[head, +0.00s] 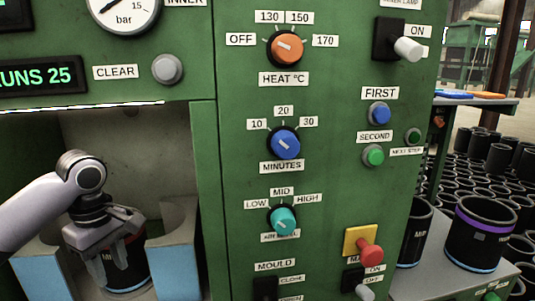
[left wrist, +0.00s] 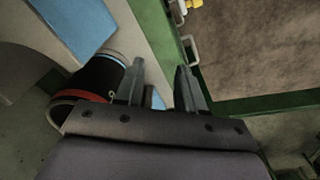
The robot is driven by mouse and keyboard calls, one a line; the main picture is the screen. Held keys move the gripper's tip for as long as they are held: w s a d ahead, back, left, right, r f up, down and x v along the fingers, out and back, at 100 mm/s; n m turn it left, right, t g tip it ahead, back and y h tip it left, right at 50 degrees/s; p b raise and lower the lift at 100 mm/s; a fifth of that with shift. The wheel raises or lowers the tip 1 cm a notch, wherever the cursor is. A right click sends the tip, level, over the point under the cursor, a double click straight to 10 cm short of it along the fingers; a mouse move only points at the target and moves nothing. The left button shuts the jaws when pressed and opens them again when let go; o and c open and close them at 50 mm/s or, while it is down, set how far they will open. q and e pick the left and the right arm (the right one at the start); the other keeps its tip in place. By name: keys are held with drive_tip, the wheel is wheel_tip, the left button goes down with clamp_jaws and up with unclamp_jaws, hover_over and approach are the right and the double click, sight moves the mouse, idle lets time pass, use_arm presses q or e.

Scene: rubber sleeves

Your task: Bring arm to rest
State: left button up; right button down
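My left arm comes in from the left in the head view. Its gripper (head: 108,262) points down in the recess of the green machine, in front of a black sleeve (head: 127,270) with a red band and a blue lower edge. In the left wrist view the two fingers (left wrist: 160,68) stand apart with nothing between them. The sleeve (left wrist: 100,78) shows there to the left of the fingers, partly hidden by the left one; I cannot tell whether they touch. My right gripper is not in view.
Pale blocks with blue faces (head: 173,268) flank the sleeve. The green panel (head: 235,180) carries an orange heat knob (head: 286,47), a blue minutes knob (head: 285,143), a teal knob (head: 283,219) and a red button (head: 370,252). Several black sleeves (head: 480,235) stand at the right.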

use_arm(q)
drive_tip(key=s+d+f+m+t+h, duration=0.1)
drive_tip(key=s+d+f+m, duration=0.55)
drive_tip(key=f, duration=0.25)
drive_tip(key=s+d+f+m+t+h, duration=0.1)
drive_tip(key=s+d+f+m+h, duration=0.1)
drive_tip(key=s+d+f+m, duration=0.45)
drive_tip(key=s+a+f+m+t+y, duration=0.1)
drive_tip(key=s+a+f+m+y, duration=0.25)
drive_tip(key=s, duration=0.85)
drive_tip(key=w+d+f+t+h, duration=0.1)
drive_tip(key=w+f+t+h, duration=0.2)
drive_tip(key=w+f+t, duration=0.3)
drive_tip(key=shift+d+f+t, duration=0.4)
drive_tip(key=shift+f+t, duration=0.2)
drive_tip(key=shift+f, duration=1.45)
drive_tip(key=shift+s, duration=0.15)
